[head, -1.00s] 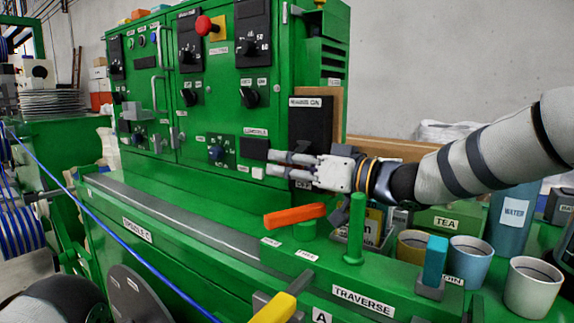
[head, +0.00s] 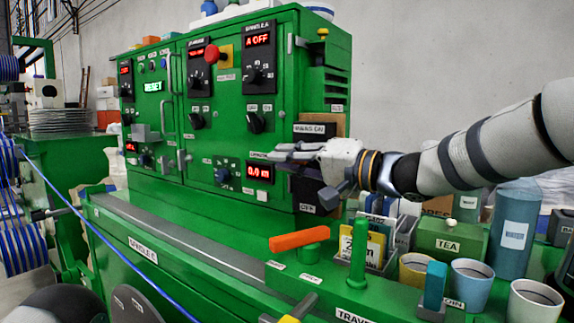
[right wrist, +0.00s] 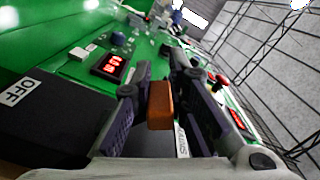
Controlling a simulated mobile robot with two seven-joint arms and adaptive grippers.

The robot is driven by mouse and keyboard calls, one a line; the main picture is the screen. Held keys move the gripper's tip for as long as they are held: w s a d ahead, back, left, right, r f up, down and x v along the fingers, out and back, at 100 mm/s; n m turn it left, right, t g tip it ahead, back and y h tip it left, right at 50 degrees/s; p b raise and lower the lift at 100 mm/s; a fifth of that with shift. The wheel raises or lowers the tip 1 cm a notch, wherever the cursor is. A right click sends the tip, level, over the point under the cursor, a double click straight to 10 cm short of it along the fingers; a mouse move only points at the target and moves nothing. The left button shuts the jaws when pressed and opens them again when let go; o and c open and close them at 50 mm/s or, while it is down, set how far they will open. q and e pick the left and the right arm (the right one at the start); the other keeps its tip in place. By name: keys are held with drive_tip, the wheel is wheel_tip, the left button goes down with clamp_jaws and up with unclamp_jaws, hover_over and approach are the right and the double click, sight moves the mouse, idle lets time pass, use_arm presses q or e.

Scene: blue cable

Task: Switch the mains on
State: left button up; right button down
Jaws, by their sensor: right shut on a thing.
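The mains switch box (head: 308,190) is a dark panel on the right side of the green cabinet. A "MAINS ON" label (head: 315,129) is at its top and an "OFF" label (head: 307,208) at its bottom. My right gripper (head: 279,152) is in front of its upper part, just below the "MAINS ON" label. In the right wrist view, its fingers are shut on an orange-brown switch handle (right wrist: 160,106). The "OFF" label (right wrist: 17,91) lies off to the left there. The handle is hidden in the head view. My left gripper is not in view.
Red displays (head: 258,40) and a green "RESET" display (head: 153,86) glow on the cabinet (head: 225,130).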

drive_tip(key=shift+w+d+r+m, duration=0.2)
drive_tip(key=shift+w+d+m, duration=0.1)
drive_tip(key=shift+m, duration=0.5)
